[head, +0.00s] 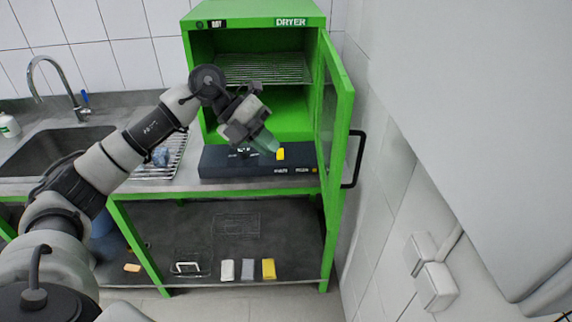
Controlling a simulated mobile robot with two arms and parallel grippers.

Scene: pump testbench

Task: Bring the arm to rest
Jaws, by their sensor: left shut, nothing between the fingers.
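My left arm reaches in from the lower left. My left gripper (267,147) is shut and empty. It points down and to the right, in front of the open green dryer (253,13). Its fingertips show just above a dark box with a display (222,166) on the counter; I cannot tell whether they touch anything there. A small yellow piece (281,154) shows right beside the fingertips. My right gripper is not in view.
The dryer door (335,110) stands open to the right, close to the wall. A sink (60,150) with a tap (55,72) and a wire rack (165,160) are at left. On the lower shelf (190,225) lie white, grey and yellow sponges (268,269).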

